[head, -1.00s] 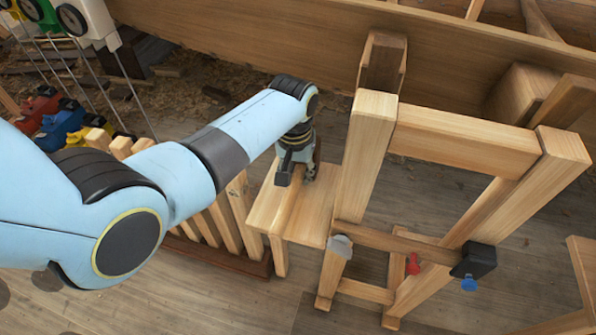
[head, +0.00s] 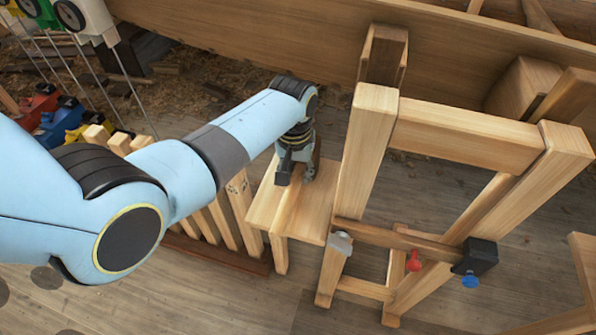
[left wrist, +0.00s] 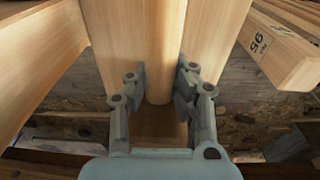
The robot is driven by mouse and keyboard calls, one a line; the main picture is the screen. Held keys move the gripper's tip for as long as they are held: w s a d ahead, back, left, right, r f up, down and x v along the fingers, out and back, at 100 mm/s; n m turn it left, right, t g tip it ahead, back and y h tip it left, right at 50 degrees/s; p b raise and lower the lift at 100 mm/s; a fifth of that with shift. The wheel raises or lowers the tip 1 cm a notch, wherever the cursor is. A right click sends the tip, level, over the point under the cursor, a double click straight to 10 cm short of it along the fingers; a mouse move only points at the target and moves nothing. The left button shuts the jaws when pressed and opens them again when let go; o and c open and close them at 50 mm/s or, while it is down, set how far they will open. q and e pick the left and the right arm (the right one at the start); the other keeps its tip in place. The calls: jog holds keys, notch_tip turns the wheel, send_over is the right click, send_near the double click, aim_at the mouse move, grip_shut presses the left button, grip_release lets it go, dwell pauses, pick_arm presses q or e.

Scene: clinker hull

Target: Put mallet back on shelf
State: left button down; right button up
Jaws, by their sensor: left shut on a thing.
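My left gripper (head: 296,172) is shut, low over a pale wooden stand with a flat top (head: 304,222), left of the trestle frame. In the left wrist view its fingers (left wrist: 164,92) stand on both sides of a rounded pale wooden bar, which looks like the mallet's handle (left wrist: 161,45). Pale boards lie on both sides of the bar. I cannot make out a mallet head in either view; the arm and gripper hide much of the spot in the head view. I cannot tell which surface is the shelf. My right gripper is not in view.
A tall wooden trestle (head: 465,140) stands close right of the gripper, with a black block (head: 480,257) on its lower rail. The hull plank (head: 260,40) runs behind. A slatted rack (head: 222,225) stands at left. Colored tools (head: 58,122) are beyond it. Open floor lies in front.

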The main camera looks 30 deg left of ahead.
pick_arm(q)
jog(key=shift+f, duration=0.15)
jog(key=c, duration=1.1)
grip_release()
jog(key=r, duration=0.8)
jog(key=s+r, duration=0.1)
jog(key=r, duration=0.3)
jog(key=shift+a, duration=0.1)
